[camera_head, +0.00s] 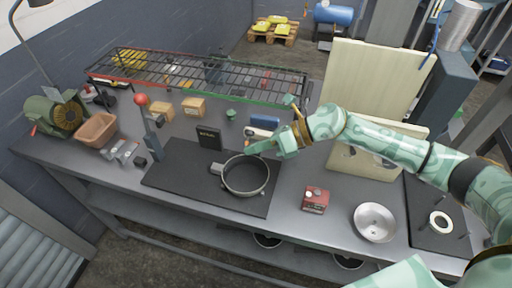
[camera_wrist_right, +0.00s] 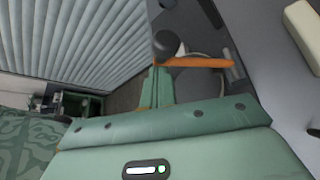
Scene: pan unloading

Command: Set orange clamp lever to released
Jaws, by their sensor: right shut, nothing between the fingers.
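The orange lever (camera_wrist_right: 195,62) shows in the right wrist view as a slim bar running sideways, just past my fingertips, with a dark round knob (camera_wrist_right: 167,43) at its left. I cannot make it out surely in the head view, where my gripper and arm cover part of the area. My right gripper (camera_head: 250,149) is shut and empty, above the far rim of the dark pan (camera_head: 245,190). In the wrist view its fingers (camera_wrist_right: 156,86) point toward the lever; I cannot tell whether they touch it. My left gripper is out of view.
The pan stands on a black mat (camera_head: 170,182). A red box (camera_head: 315,200) and a steel bowl (camera_head: 374,222) stand to the right. A post with a red ball (camera_head: 141,99) rises at the left. A wire rack (camera_head: 200,75) spans the back.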

